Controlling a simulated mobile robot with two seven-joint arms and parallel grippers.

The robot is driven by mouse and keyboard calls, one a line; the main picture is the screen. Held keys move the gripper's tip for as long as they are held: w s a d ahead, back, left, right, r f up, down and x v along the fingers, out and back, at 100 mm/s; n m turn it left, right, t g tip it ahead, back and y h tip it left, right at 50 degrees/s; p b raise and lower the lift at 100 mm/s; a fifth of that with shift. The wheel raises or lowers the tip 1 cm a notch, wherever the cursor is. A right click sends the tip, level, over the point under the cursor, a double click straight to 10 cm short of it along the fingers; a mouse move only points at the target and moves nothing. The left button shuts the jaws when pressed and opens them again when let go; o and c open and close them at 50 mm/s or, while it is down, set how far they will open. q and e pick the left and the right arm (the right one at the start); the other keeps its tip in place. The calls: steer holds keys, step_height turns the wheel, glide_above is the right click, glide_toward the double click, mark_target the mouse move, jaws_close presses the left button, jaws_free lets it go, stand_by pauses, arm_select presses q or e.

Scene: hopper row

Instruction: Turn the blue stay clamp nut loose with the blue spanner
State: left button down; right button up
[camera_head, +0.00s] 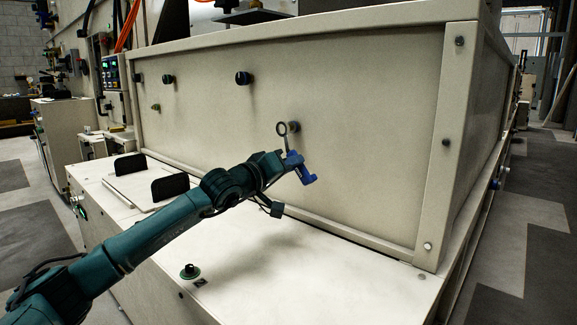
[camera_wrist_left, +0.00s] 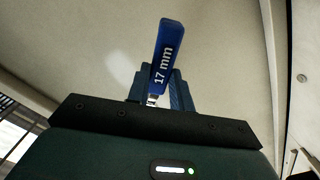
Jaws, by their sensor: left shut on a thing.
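My left gripper (camera_head: 299,168) is shut on the blue spanner (camera_head: 287,143) in front of the cream panel. The spanner's metal ring end points up, and its blue handle is at the gripper. In the left wrist view the blue handle (camera_wrist_left: 167,55) reads "17 mm" and stands between the fingers (camera_wrist_left: 175,92). A small round fitting (camera_head: 295,127) on the panel shows just right of the ring. I cannot tell its colour, or whether it is the blue stay clamp nut. The ring appears beside it, not around it. My right gripper is not in view.
The cream panel (camera_head: 370,130) carries several dark knobs, one of them (camera_head: 243,78) above the spanner. A ledge (camera_head: 330,265) runs below, with a green-ringed button (camera_head: 190,271) and two black handles (camera_head: 170,187) at left. The panel right of the gripper is clear.

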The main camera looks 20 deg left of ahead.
arm_select(q)
steer(key=shift+w+d, duration=0.15)
steer(key=shift+w, duration=0.25)
stand_by(0.9)
steer(key=shift+w, duration=0.2)
stand_by(0.3)
steer(key=shift+w+d, duration=0.2)
steer(key=shift+w, duration=0.15)
